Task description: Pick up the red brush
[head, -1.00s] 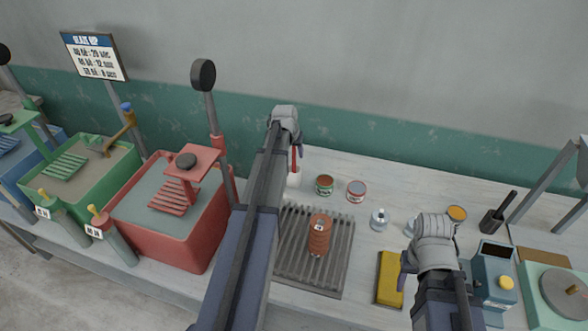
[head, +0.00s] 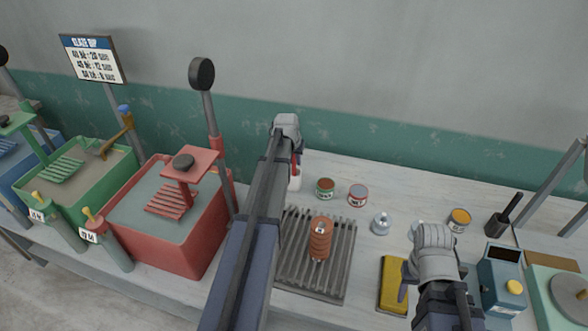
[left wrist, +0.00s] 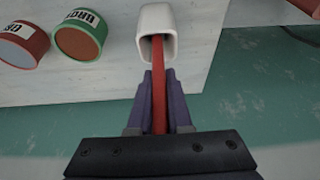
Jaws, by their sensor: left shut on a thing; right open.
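The red brush (left wrist: 158,88) shows in the left wrist view as a red handle rising out of a white holder (left wrist: 156,32). My left gripper (left wrist: 158,95) is shut on the red handle, with a finger on each side of it. The brush's lower end is hidden inside the holder. In the head view a bit of the red handle (head: 296,160) shows beside my left arm, above the white holder (head: 295,183). My left gripper (head: 288,140) is near the back wall there, its fingertips mostly hidden. My right gripper (head: 405,285) is open and empty near the yellow sponge (head: 392,284).
Two cans (head: 325,188) (head: 357,194) stand right of the holder. A red tub (head: 190,245) with a lever post is at the left. A blue container (head: 500,278) stands at the right.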

